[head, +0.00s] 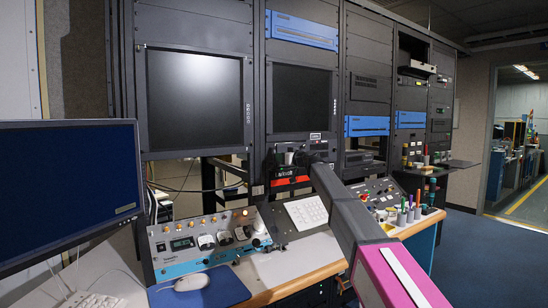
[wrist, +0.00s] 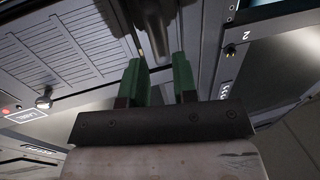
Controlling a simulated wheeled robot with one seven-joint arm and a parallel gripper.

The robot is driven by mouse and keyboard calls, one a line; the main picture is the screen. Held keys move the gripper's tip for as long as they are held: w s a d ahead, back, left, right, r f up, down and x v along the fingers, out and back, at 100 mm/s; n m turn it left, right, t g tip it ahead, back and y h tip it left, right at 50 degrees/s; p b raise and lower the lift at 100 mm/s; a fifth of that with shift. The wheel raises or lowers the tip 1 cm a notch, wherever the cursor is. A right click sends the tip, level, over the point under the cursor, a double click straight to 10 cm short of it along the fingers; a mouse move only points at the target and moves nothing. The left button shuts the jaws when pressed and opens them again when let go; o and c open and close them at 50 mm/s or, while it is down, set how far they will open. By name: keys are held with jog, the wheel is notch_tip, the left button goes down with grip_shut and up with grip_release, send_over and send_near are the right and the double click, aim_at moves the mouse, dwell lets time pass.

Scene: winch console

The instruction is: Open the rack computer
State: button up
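I cannot tell for sure which rack unit is the rack computer. A dark unit with small controls (head: 318,148) sits below the right-hand rack screen, at the far end of my arm. In the head view my gripper is not clear against the dark rack. In the wrist view my gripper (wrist: 159,78) has two green fingers standing apart. A dark rounded part (wrist: 152,20) reaches down between or just beyond the fingertips; I cannot tell whether they touch it. A grey louvred panel (wrist: 65,55) with a small knob (wrist: 43,101) is close on the left.
Blue-fronted units (head: 302,29) sit in the racks, one more (head: 367,126) at right. Below are a control console (head: 210,243), a keypad (head: 306,212) and pen cups (head: 405,215). A monitor (head: 65,185) stands at left. The floor (head: 480,255) at right is clear.

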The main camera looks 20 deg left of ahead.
aim_at(274, 155)
jog(key=x, duration=0.5)
jog(key=shift+w+a, duration=0.1)
jog(key=shift+w, duration=0.05)
grip_shut()
jog(key=s+a+v, duration=0.1)
jog(key=s+v, duration=0.1)
jog(key=v, duration=1)
jog(key=s+a+v, duration=0.1)
jog(key=s+v, duration=0.1)
jog(key=v, duration=1)
jog(key=shift+s, duration=0.5)
jog(key=shift+d, duration=0.1)
grip_release()
